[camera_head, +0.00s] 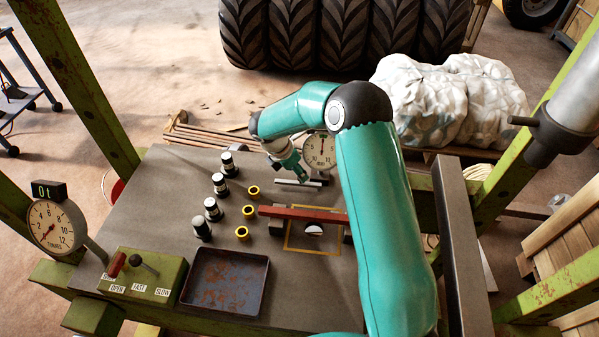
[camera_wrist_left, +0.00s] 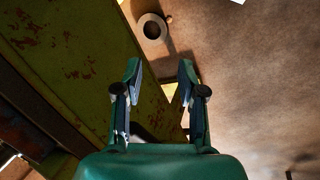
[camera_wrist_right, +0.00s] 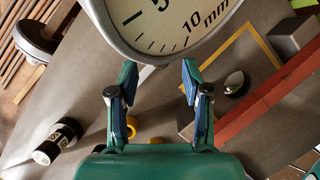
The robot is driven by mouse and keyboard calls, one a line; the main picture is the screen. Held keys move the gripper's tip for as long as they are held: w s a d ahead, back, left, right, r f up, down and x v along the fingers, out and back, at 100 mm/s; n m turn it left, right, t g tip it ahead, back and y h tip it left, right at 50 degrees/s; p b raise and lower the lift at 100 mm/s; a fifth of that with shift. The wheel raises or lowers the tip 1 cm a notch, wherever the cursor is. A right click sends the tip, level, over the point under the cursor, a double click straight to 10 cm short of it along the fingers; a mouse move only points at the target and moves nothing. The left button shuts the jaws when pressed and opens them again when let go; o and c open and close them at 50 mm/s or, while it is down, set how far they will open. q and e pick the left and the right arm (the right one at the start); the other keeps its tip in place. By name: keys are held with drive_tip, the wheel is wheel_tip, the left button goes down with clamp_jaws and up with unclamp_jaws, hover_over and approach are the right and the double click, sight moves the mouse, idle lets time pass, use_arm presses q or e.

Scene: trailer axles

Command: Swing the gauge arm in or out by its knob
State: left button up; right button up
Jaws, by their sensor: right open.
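A round white dial gauge marked in mm (camera_head: 320,150) stands at the back of the grey bench. In the right wrist view the same gauge (camera_wrist_right: 165,25) fills the top, close beyond my fingertips. My right gripper (camera_head: 299,174) is beside the gauge; in its wrist view (camera_wrist_right: 160,75) the fingers are apart with nothing between them. A dark round piece with a pale base (camera_wrist_right: 38,40) shows at the upper left there; I cannot tell whether it is the gauge arm's knob. My left gripper (camera_wrist_left: 160,72) is open and empty beside a green beam, outside the head view.
A reddish bar (camera_head: 300,212) crosses above a yellow square outline with a shiny dome (camera_head: 314,229). Black-and-white cylinders (camera_head: 212,208) and yellow rings (camera_head: 249,211) stand left. A rusty tray (camera_head: 225,282) and green lever box (camera_head: 145,277) sit in front. Green posts flank the bench.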

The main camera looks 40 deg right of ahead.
drive_tip(key=shift+x, duration=1.4)
drive_tip(key=shift+c, duration=0.2)
clamp_jaws()
drive_tip(key=shift+d+r, duration=0.1)
drive_tip(key=shift+d, duration=0.05)
